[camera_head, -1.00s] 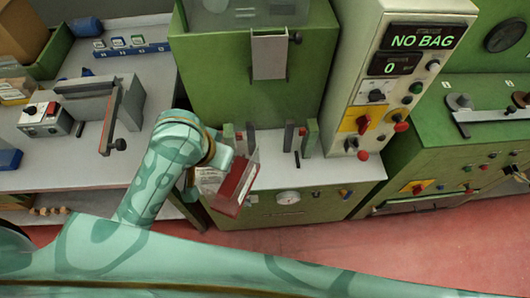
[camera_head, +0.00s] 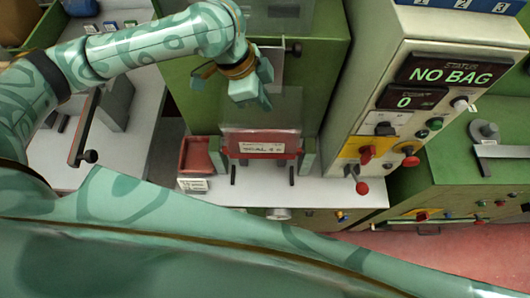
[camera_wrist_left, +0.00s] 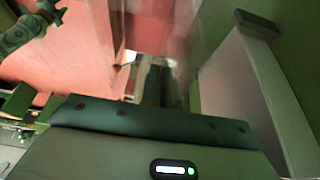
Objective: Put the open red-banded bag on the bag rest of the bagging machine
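The red-banded bag (camera_head: 262,146) is clear film with a red band and a white label. In the head view it hangs upright at the green machine's front, between two short green posts of the bag rest (camera_head: 307,158). I cannot tell whether it touches the rest. My left gripper (camera_head: 252,98) is at the bag's top edge and appears shut on the film. In the left wrist view its dark fingers (camera_wrist_left: 162,88) are close together, with blurred clear film around them. My right gripper is outside the head view; a teal arm end shows at the wrist view's upper left, its fingers unclear.
The bagging machine's panel display (camera_head: 452,73) reads NO BAG and 0. A red tray (camera_head: 196,155) stands left of the bag rest on the pale ledge (camera_head: 345,192). A side table with a clamp lies left.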

